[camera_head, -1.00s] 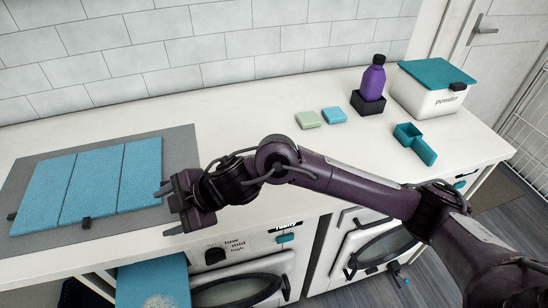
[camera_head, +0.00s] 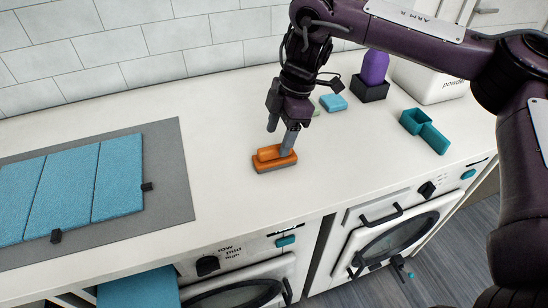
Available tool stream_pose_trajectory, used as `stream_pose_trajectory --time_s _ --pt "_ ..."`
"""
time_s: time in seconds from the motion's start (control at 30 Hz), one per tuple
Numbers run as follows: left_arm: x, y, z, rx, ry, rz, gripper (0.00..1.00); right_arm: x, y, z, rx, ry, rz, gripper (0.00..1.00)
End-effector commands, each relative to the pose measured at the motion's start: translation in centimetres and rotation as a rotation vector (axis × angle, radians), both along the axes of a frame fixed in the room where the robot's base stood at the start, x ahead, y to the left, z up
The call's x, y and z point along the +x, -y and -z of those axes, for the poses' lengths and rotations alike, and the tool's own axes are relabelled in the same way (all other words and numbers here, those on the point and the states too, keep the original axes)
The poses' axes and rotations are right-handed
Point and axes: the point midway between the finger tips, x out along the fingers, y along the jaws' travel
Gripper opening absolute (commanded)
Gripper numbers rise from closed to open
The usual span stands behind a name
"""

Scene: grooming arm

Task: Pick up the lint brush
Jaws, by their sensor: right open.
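The lint brush (camera_head: 273,163) is an orange block with a raised orange grip on top and a darker base. It lies on the white counter, right of the grey mat. My right gripper (camera_head: 280,139) points down over it with its fingers spread. The nearer finger's tip overlaps the right end of the brush's grip in the picture; the other finger is behind and to the left. I cannot tell whether either finger touches the brush. My left gripper is not in view.
A folded blue towel (camera_head: 73,195) lies on the grey mat (camera_head: 165,190) at left. Green and blue (camera_head: 333,103) blocks, a purple bottle (camera_head: 374,68) in a black holder, a teal scoop (camera_head: 425,130) and a white powder box (camera_head: 430,84) stand at right. Appliances (camera_head: 240,285) are below the counter.

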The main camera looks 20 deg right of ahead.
Motion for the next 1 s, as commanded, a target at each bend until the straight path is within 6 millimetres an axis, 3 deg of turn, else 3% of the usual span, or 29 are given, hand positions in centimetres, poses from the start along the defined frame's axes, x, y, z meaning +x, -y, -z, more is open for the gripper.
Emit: stream_pose_trajectory --time_s 0.4,0.7,1.0 --pt "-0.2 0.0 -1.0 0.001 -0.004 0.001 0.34 -0.5 -1.6 5.1 0.000 0.002 -0.003 0.64" --pt "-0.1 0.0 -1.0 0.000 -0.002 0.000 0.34 -0.5 -1.7 5.5 0.001 0.004 -0.002 0.62" --pt "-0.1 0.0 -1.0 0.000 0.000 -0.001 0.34 -0.5 -1.7 5.5 0.001 0.004 -0.002 0.23"
